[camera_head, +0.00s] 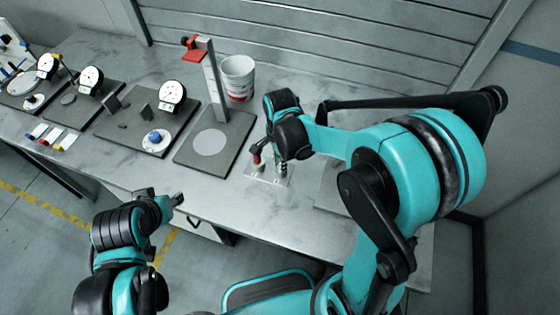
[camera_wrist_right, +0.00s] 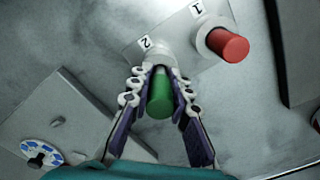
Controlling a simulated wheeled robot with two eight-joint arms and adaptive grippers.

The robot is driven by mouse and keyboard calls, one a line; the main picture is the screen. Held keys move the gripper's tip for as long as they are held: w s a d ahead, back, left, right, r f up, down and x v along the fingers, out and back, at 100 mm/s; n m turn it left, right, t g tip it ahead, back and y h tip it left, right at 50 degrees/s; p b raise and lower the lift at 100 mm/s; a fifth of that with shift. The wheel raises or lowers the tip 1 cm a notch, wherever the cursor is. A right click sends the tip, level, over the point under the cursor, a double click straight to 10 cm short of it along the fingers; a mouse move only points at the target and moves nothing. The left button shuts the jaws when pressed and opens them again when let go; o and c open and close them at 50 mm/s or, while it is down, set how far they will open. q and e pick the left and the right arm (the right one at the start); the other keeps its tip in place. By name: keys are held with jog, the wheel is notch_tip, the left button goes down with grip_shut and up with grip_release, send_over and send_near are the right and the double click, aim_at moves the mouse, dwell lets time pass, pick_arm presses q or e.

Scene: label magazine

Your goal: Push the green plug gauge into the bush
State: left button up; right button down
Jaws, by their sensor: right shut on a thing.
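The green plug gauge (camera_wrist_right: 160,95) is between the two fingers of my right gripper (camera_wrist_right: 158,78), which is shut on it. Its far end meets the pale bush (camera_wrist_right: 155,54) beside the label 2 on a light plate (camera_wrist_right: 185,25). How deep it sits in the bush I cannot tell. In the head view my right gripper (camera_head: 282,168) points down over the plate (camera_head: 262,183) and hides most of the gauge. My left gripper (camera_head: 177,198) is empty, off the bench's front edge; its finger opening is too small to judge.
A red plug (camera_wrist_right: 228,45) stands in a bush by label 1, close beside the right gripper; it shows in the head view (camera_head: 255,158). A height stand (camera_head: 213,85), a white cup (camera_head: 238,75) and dial gauges (camera_head: 172,93) stand farther left. Bare bench lies in front.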

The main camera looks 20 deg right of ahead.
jog(key=c, duration=1.3)
grip_release()
jog(key=shift+f, duration=0.1)
notch_tip(320, 180, up, 12)
jog(key=shift+r, duration=0.1)
jog(key=s+d+f+n+t+b, duration=0.1)
jog(key=s+n+t, duration=0.1)
jog(key=n, duration=0.3)
jog(key=s+d+f+n+t+b, duration=0.1)
jog(key=s+d+f+n+t, duration=0.1)
jog(key=s+n, duration=0.3)
jog(key=s+d+f+n+t+b, duration=0.1)
jog(key=s+n+t, duration=0.2)
jog(key=n, duration=0.2)
jog(key=shift+s+d+f+n+b, duration=0.15)
jog(key=shift+d+f+n+b, duration=0.2)
jog(key=shift+f+n+b, duration=0.05)
